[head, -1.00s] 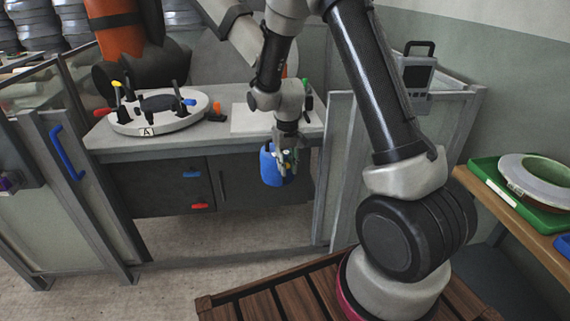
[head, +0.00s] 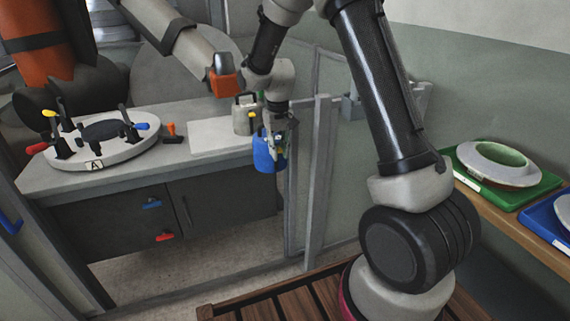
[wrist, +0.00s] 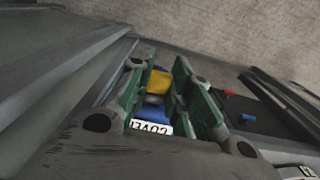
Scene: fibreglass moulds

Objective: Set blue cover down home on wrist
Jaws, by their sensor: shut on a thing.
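The blue cover (head: 266,155) hangs below my gripper (head: 278,135) in the head view, in front of the grey bench's right end and clear of any surface. In the wrist view, my gripper (wrist: 160,98) has its green-faced fingers closed about the cover's yellow grip (wrist: 158,82). A pale arm with an orange-and-grey end (head: 224,78) reaches in above the bench; this may be the wrist, but I cannot tell. The cover's underside is hidden.
The grey bench (head: 110,174) carries a round white plate (head: 103,163) with several coloured-tipped clamps, and a pale can (head: 240,118). Upright frame posts (head: 318,180) stand close to the cover's right. Green (head: 515,185) and blue (head: 545,222) trays sit on a shelf at right.

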